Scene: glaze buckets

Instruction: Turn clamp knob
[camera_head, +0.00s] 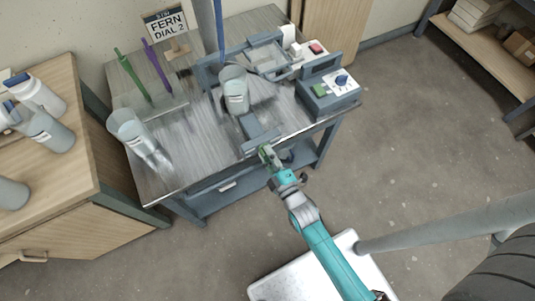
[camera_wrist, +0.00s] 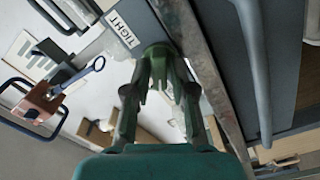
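The grey clamp block (camera_head: 262,141) sits at the front edge of the worktable, in front of the grey bucket (camera_head: 234,92). In the wrist view its grey bar (camera_wrist: 117,22) carries a label reading "TIGHT". The dark green clamp knob (camera_wrist: 158,50) is at the bar's end by the table edge. My gripper (camera_head: 267,153) reaches up to the table's front edge. In the wrist view my gripper (camera_wrist: 161,68) has its two fingers drawn in on either side of the knob, which appears held between the tips. The fingers hide much of the knob.
A control box (camera_head: 328,92) with a blue dial and green button stands at the table's right. A clear jar (camera_head: 130,128) stands at left, with green and purple tools behind. A sign (camera_head: 168,22) reads "FERN DIAL 2". The floor to the right is open.

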